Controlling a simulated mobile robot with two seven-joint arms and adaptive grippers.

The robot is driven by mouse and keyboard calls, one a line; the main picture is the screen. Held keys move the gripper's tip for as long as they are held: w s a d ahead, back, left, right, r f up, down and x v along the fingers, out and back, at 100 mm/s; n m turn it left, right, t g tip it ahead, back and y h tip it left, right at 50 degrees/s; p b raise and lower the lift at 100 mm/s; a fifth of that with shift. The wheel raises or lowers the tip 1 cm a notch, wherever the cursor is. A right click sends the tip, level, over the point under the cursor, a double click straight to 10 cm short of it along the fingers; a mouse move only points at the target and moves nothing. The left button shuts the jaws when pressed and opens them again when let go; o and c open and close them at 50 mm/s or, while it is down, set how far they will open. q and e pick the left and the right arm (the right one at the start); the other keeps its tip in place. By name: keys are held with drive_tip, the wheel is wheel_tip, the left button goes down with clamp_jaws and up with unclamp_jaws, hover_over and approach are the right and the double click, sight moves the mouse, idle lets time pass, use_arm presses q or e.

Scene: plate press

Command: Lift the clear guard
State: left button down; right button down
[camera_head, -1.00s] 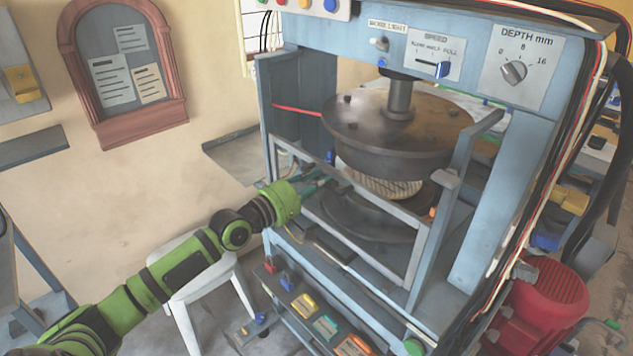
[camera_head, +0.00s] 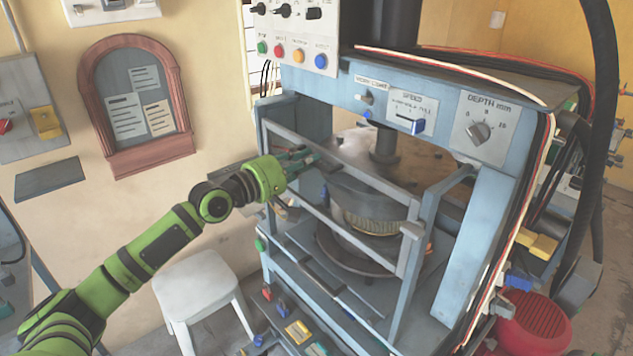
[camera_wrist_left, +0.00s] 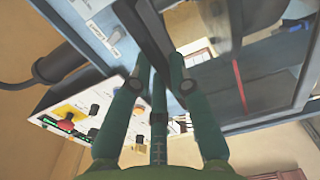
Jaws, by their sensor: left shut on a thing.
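The guard (camera_head: 365,175) is a blue-grey frame on the front of the press, with bars above and below and a side arm running back at the right. Its clear panel is hard to make out. My left gripper (camera_head: 303,160) is at the guard's upper bar, left of its middle, and shut on it. In the left wrist view, the dark green fingers (camera_wrist_left: 158,75) close on a dark bar (camera_wrist_left: 150,35). The exact contact is partly hidden by the fingers. My right gripper is not in view.
The round metal press plate (camera_head: 385,155) is behind the guard. A control box (camera_head: 295,40) and depth knob (camera_head: 478,132) are above. A white stool (camera_head: 197,287) stands below my left arm. A red motor (camera_head: 535,322) is at the lower right.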

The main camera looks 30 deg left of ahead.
use_arm(q)
drive_tip(key=shift+r+p, duration=0.4)
drive_tip(key=shift+r, duration=0.45)
drive_tip(key=c, duration=1.1)
unclamp_jaws()
drive_tip(key=shift+c, duration=0.2)
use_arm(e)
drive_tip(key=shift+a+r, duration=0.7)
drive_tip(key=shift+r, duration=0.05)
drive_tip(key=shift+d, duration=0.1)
use_arm(q)
drive_tip(key=v, duration=1.2)
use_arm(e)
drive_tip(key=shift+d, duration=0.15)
